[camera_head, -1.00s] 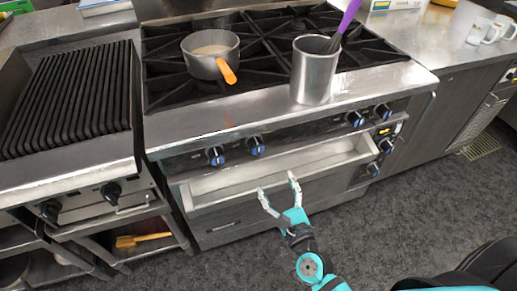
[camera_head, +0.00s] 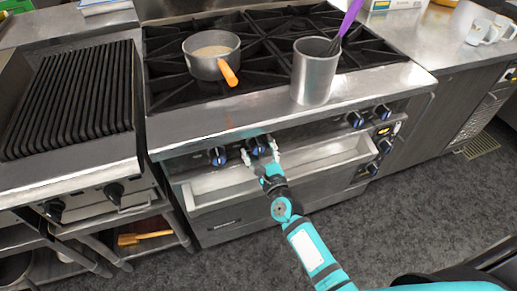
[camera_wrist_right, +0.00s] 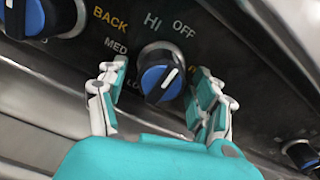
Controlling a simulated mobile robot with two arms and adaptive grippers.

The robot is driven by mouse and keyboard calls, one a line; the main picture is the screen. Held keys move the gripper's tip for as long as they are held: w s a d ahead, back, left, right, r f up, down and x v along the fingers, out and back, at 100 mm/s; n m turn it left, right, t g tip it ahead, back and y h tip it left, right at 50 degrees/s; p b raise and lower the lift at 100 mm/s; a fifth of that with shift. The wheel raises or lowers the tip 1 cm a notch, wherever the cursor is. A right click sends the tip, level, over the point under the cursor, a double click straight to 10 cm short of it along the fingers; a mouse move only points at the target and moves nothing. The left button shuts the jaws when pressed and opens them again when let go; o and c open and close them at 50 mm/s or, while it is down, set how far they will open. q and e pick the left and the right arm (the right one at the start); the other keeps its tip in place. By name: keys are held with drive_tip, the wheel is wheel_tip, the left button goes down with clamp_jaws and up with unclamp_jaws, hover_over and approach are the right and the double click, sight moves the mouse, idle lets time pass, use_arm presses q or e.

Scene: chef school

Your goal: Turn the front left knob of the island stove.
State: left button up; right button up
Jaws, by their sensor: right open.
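The island stove (camera_head: 250,117) fills the middle of the head view, with a row of blue-capped black knobs along its front panel. Of the left pair of knobs, the left one (camera_head: 217,156) is free. The right one (camera_head: 257,146) is between the fingers of my right gripper (camera_head: 259,153). In the right wrist view this knob (camera_wrist_right: 160,74) sits between the open fingers of the gripper (camera_wrist_right: 158,95), with gaps on both sides. Its white pointer line slants toward the upper right, and HI, OFF, MED and LO markings surround it. My left gripper is out of view.
A drawer-like tray (camera_head: 320,158) juts out below the knobs. A pot (camera_head: 205,62) with an orange handle and a metal container (camera_head: 314,75) stand on the stove top. A neighbouring knob (camera_wrist_right: 40,15) is close on the left in the wrist view. A grill (camera_head: 70,95) stands left.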

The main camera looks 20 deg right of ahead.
drive_tip(key=c, duration=1.2)
